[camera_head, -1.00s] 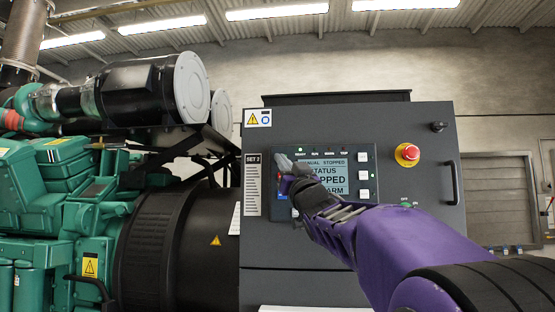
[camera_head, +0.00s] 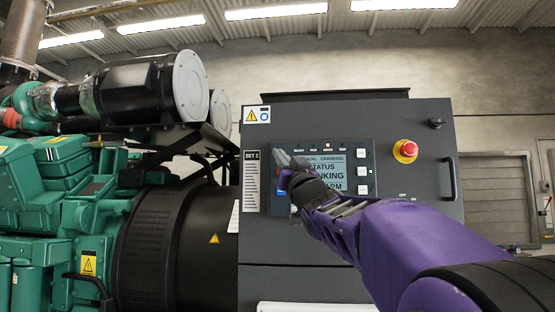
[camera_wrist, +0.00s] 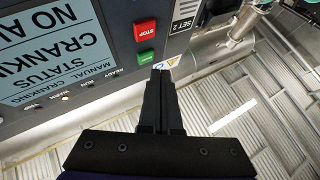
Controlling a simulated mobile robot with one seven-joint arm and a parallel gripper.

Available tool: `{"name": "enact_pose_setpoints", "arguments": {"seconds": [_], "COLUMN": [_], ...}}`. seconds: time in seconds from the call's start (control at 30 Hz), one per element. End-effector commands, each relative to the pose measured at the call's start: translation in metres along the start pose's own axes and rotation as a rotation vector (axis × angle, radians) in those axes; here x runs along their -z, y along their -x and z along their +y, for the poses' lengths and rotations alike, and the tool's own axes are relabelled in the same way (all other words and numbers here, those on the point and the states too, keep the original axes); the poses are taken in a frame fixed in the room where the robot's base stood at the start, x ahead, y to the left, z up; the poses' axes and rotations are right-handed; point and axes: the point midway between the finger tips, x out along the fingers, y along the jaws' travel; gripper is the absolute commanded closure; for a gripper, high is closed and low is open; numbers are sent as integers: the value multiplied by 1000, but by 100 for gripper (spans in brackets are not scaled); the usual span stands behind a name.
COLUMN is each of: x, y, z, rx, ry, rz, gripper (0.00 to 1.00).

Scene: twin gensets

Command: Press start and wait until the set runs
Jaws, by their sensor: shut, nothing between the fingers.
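The set's control panel (camera_head: 370,190) is mounted on a dark grey cabinet marked SET 2. Its display (camera_head: 335,172) is partly hidden by my arm in the head view. In the wrist view the display (camera_wrist: 45,50) appears upside down and reads MANUAL CRANKING, STATUS CRANKING. A red STOP button (camera_wrist: 145,30) and a green button (camera_wrist: 145,57) sit beside it. My gripper (camera_wrist: 160,75) is shut and empty, its tips close to the green button. I cannot tell whether they touch it. In the head view my gripper (camera_head: 282,160) is at the panel's left side.
A red emergency stop knob (camera_head: 405,151) is at the cabinet's upper right, above an OFF/ON switch label. A door handle (camera_head: 450,180) stands at the right edge. The green engine (camera_head: 60,215) and black generator housing (camera_head: 155,250) fill the left.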

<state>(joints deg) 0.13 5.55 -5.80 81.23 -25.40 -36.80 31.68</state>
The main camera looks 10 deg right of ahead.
Motion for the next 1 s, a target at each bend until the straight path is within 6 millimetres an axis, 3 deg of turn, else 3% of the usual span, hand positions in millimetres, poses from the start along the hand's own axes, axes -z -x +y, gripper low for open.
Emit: {"name": "enact_pose_setpoints", "arguments": {"seconds": [0.3, 1.0], "x": [1, 31], "y": [2, 42], "z": [-1, -31], "rx": [0, 0], "ry": [0, 0], "rz": [0, 0], "gripper": [100, 100]}}
